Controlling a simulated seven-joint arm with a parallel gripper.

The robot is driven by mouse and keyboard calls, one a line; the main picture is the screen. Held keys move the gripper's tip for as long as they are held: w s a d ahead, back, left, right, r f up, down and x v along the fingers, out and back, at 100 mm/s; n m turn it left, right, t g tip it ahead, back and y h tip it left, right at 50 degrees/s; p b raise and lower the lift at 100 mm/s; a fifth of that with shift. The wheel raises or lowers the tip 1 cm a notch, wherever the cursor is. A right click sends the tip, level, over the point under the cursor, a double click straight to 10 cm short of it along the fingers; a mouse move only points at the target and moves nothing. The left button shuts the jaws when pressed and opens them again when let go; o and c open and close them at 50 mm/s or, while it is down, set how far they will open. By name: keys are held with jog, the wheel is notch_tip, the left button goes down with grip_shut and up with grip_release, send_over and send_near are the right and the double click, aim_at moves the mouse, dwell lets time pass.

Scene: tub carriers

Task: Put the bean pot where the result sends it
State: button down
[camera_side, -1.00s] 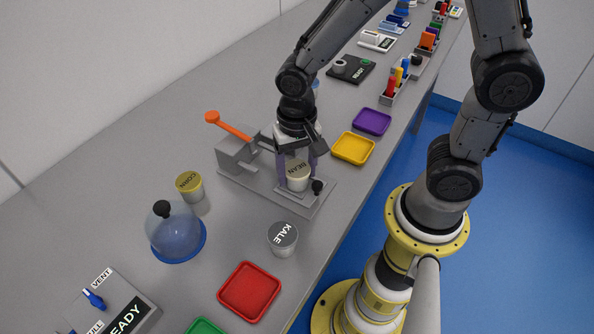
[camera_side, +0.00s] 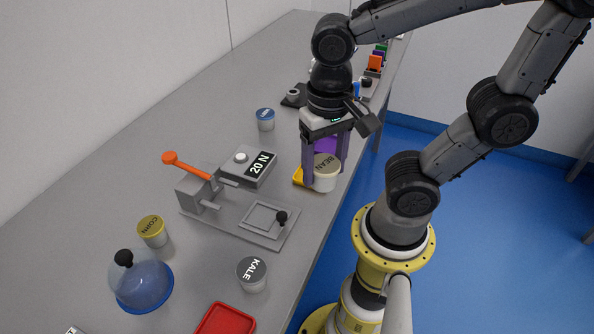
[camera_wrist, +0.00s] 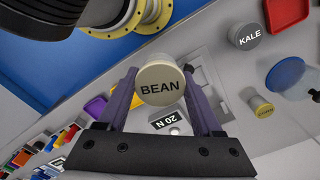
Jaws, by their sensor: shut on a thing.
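My gripper (camera_side: 325,178) is shut on the bean pot (camera_side: 327,170), a pale tub with a tan lid marked BEAN, held upright between purple fingers. The pot's lid also shows in the wrist view (camera_wrist: 160,84). The test rig (camera_side: 226,217) has an orange lever (camera_side: 185,165), a black knob and an empty square plate. Its display (camera_side: 258,165) reads 20 N. The yellow tray (camera_side: 298,178) is partly hidden behind the pot and fingers. The purple tray (camera_side: 322,146) shows partly behind the gripper. The red tray (camera_side: 226,320) is cut off at the lower edge.
The kale pot (camera_side: 252,273), the corn pot (camera_side: 152,231) and a blue-lidded pot (camera_side: 265,119) stand on the grey bench. A clear dome on a blue base (camera_side: 143,288) stands near the corn pot. Racks and devices line the far end.

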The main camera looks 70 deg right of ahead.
jog(key=shift+s+d+r, duration=0.2)
jog(key=shift+s+r, duration=0.1)
jog(key=shift+s, duration=0.35)
jog(key=shift+s+m, duration=0.35)
jog(key=shift+m, duration=0.25)
jog(key=shift+s+d+m, duration=0.2)
jog(key=shift+d+m, duration=0.1)
jog(key=shift+m, duration=0.3)
jog(key=shift+s+d+m, duration=1.8)
jog(key=shift+d+m, duration=1.7)
jog(key=shift+m, duration=2)
jog(key=w+d+f, duration=0.2)
jog(key=w+f, duration=0.1)
jog(key=w, duration=0.1)
jog(key=w+d+f, duration=0.2)
jog(key=w+f, duration=0.1)
jog(key=w, duration=0.1)
jog(key=w+d+f, duration=0.1)
jog(key=w+f, duration=0.3)
jog(key=shift+w+d+f, duration=0.1)
jog(key=shift+d, duration=0.3)
jog(key=shift+w+d+f, duration=0.1)
jog(key=shift+w+f, duration=0.1)
jog(key=shift+f, duration=1.5)
jog(key=shift+f, duration=0.1)
